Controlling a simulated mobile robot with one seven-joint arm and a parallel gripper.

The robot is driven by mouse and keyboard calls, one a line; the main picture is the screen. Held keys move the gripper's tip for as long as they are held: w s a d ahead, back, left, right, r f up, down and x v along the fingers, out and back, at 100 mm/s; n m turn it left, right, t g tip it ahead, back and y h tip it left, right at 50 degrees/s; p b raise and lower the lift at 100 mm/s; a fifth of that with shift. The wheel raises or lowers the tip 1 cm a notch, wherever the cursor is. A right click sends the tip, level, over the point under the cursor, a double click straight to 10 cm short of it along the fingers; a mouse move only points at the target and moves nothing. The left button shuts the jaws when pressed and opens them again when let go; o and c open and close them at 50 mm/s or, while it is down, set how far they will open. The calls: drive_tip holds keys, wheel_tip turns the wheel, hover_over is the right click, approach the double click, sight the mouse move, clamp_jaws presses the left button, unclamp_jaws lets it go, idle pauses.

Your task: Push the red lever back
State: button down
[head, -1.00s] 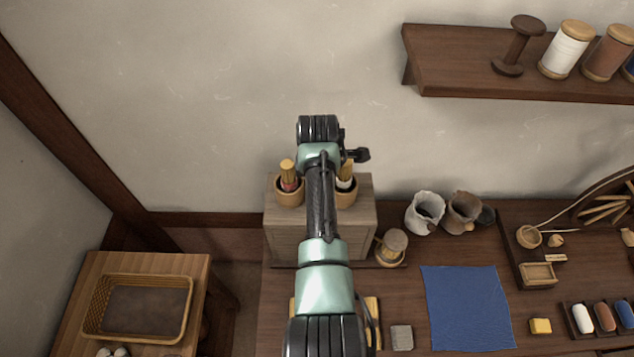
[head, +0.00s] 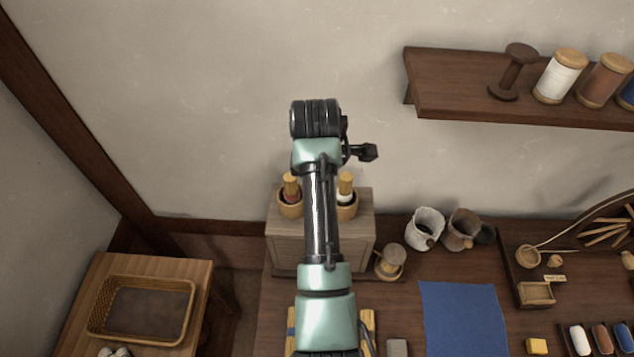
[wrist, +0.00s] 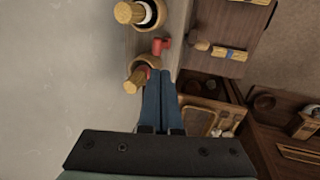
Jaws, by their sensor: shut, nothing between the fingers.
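In the head view my arm hides the gripper.
A small red piece (wrist: 162,46) shows just beyond my fingertips. Right of the box are a lidded wooden pot (head: 390,260), two jugs (head: 427,228) and a blue cloth (head: 462,318). A shelf with spools (head: 520,90) is on the wall. A basket (head: 140,308) sits at left.

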drive_tip(key=shift+s+v, duration=0.25)
drive_tip(key=shift+v, duration=1.1)
drive_tip(key=shift+d, duration=0.1)
